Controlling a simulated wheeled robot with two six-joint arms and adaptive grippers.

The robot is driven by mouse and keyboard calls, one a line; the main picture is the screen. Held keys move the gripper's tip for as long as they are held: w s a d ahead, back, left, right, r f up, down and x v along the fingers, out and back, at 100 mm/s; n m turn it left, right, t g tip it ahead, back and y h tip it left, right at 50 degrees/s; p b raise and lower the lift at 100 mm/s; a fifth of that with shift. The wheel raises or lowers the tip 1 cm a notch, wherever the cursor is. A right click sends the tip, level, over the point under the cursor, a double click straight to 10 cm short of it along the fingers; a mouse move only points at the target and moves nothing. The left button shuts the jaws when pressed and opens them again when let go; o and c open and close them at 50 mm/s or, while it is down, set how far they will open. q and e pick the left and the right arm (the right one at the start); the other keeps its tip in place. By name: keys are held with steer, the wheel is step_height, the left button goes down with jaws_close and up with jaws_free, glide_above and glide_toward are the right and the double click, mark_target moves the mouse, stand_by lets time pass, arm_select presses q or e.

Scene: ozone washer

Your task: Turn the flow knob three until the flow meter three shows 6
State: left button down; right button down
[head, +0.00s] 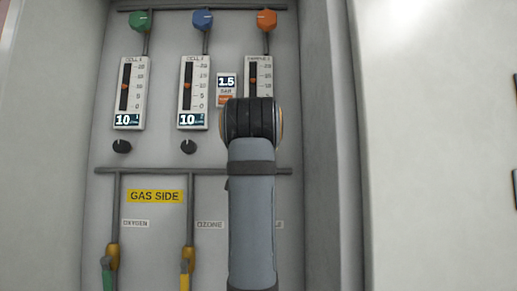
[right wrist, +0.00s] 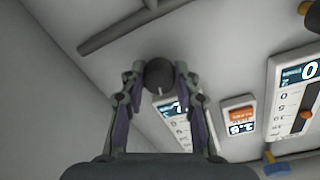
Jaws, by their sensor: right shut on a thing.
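Flow knob three (right wrist: 159,74) is a black round knob with a white mark, seen in the right wrist view; the mark points toward the meter. My right gripper (right wrist: 160,80) is shut on it, one finger on each side. In the head view my right arm hides the gripper and this knob.
Two other meters (head: 130,93) (head: 193,92) each read 10, with black knobs (head: 122,146) (head: 188,146) below. Green, blue and orange knobs (head: 266,19) sit above. A horizontal pipe (head: 150,170) runs below; a cabinet wall (head: 325,150) stands right.

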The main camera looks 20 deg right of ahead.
steer(key=n+b, duration=0.1)
steer(key=n, duration=0.3)
steer(key=shift+f+n, duration=0.15)
steer(key=shift+n, duration=0.25)
steer(key=n+b, duration=0.1)
steer(key=n, duration=0.2)
steer(key=shift+n, duration=0.4)
steer(key=n+b, duration=0.1)
steer(key=n, duration=0.3)
steer(key=shift+t+y+b, duration=0.4)
steer(key=shift+n+b, duration=0.45)
steer(key=shift+n, duration=1.45)
steer(key=c, duration=1)
jaws_free()
